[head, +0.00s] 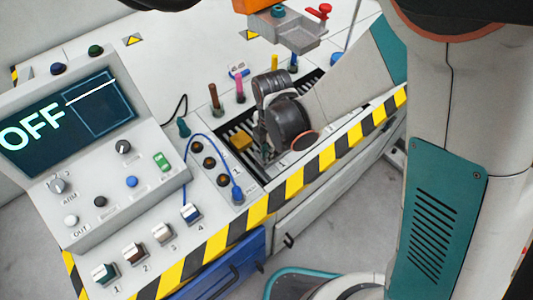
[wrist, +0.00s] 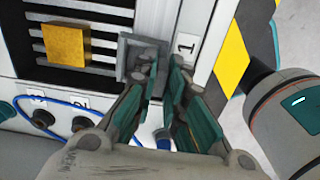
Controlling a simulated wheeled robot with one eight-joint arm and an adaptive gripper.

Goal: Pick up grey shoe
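The grey shoe (wrist: 127,56) is a small grey block at the right end of the slotted dark rack in the wrist view, beside the label "1". My gripper (wrist: 163,66) is at the shoe, its two teal-padded fingers apart with a narrow gap between them. The left finger overlaps the shoe's right part and hides some of it; I cannot tell whether it touches. In the head view my gripper (head: 264,150) points down at the rack's near end, and the shoe is hidden or too small to make out there.
A yellow block (wrist: 66,43) sits on the rack left of the shoe; it also shows in the head view (head: 241,141). A blue cable (head: 211,146) loops close by. Coloured pegs (head: 240,88) stand behind. The console with an "OFF" screen (head: 68,122) is at left.

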